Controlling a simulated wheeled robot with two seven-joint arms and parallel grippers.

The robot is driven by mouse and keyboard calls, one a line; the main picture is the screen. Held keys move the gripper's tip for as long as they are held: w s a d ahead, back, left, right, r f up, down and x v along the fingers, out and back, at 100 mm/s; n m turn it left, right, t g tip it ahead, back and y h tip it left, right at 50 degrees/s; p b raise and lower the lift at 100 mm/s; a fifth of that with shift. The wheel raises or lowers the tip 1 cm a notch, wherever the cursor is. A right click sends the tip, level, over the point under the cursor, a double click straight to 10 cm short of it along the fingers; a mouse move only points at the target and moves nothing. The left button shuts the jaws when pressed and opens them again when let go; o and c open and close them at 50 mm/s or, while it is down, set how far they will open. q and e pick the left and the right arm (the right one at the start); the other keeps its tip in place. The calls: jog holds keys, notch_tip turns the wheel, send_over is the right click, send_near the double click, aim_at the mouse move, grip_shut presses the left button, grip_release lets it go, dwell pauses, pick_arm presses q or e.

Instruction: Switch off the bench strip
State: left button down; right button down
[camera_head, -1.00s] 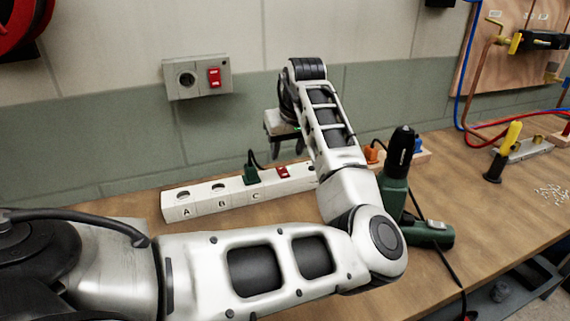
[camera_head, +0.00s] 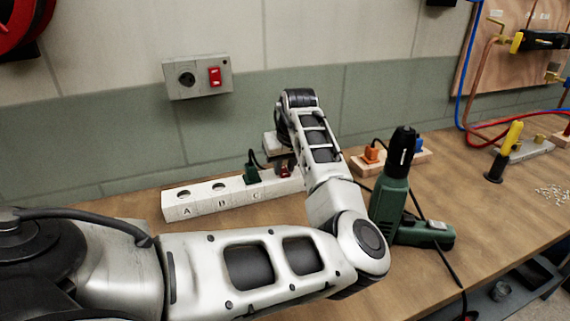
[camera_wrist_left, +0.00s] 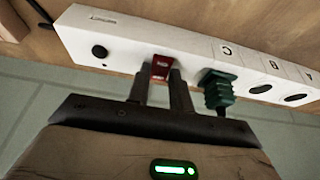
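The bench strip (camera_head: 190,205) is a long white power strip on the bench against the wall, with sockets lettered A, B and C; it also shows in the left wrist view (camera_wrist_left: 125,40). A green plug (camera_head: 251,172) sits in socket C, also seen in the left wrist view (camera_wrist_left: 217,90). Beside it is the strip's red rocker switch (camera_wrist_left: 161,68). My left gripper (camera_wrist_left: 160,86) points down at the switch, its two fingers apart with the switch between their tips. Whether they touch it is unclear. In the head view the gripper partly hides the switch. My right gripper is out of view.
A wall box (camera_head: 198,78) with a socket and a red switch is above the strip. A green drill (camera_head: 395,195) stands to the right of my arm. Behind it is a wooden block (camera_head: 418,160) with orange and blue plugs.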

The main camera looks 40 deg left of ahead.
pick_arm(q)
jog(key=r+p, duration=0.1)
jog(key=p, duration=0.2)
jog(key=shift+a+h, duration=0.15)
jog(key=shift+h, duration=0.25)
jog(key=shift+w+a+g+h+p, duration=0.1)
jog(key=shift+g+h+p, duration=0.2)
jog(key=shift+p, duration=0.5)
jog(key=shift+w+a+f+g+h+p, duration=0.15)
jog(key=shift+g+h+p, duration=0.25)
jog(key=shift+p, duration=0.5)
jog(key=shift+f, duration=0.25)
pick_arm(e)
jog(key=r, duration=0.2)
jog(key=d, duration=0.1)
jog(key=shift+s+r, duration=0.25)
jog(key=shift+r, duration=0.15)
pick_arm(q)
jog(key=c, duration=1.2)
grip_release()
jog(key=shift+c, duration=0.2)
